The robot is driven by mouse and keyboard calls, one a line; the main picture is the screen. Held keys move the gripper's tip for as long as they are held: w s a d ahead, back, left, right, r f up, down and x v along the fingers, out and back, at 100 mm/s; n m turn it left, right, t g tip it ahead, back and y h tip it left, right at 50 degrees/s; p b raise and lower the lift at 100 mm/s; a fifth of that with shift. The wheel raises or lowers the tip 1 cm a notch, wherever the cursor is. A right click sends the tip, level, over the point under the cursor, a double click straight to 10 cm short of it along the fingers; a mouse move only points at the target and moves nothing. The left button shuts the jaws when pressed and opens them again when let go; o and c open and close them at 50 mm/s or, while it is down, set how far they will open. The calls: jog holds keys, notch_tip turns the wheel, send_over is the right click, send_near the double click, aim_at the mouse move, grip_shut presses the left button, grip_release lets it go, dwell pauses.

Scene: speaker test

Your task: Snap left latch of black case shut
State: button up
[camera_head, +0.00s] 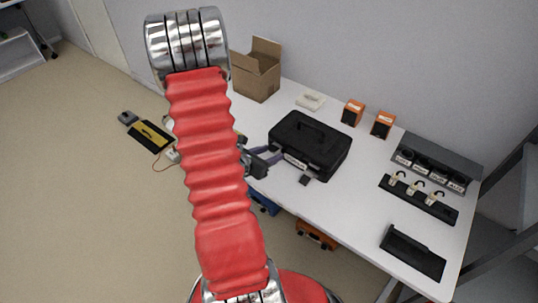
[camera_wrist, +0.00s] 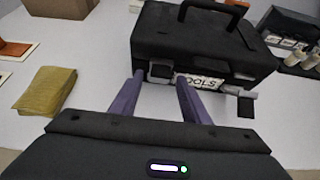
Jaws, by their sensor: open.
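The black case (camera_head: 310,146) sits on the white table with its lid down and its handle on top. In the wrist view the case (camera_wrist: 200,45) shows a "TOOLS" label (camera_wrist: 198,83) on its front. The left latch (camera_wrist: 160,72) is at the front left and looks close to the case front; whether it is fastened I cannot tell. The right latch (camera_wrist: 245,104) juts out from the front. My gripper (camera_wrist: 161,77) is open, with its purple fingertips on either side of the left latch, at or just short of the front. The head view shows my gripper (camera_head: 278,154) left of the case.
A cardboard box (camera_head: 257,75) and two orange boxes (camera_head: 352,112) stand behind the case. A rack (camera_head: 435,165) and a black tray (camera_head: 412,252) are to the right.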

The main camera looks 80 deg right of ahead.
jog(key=v, duration=0.7)
jog(key=shift+a, duration=0.15)
dwell(0.7)
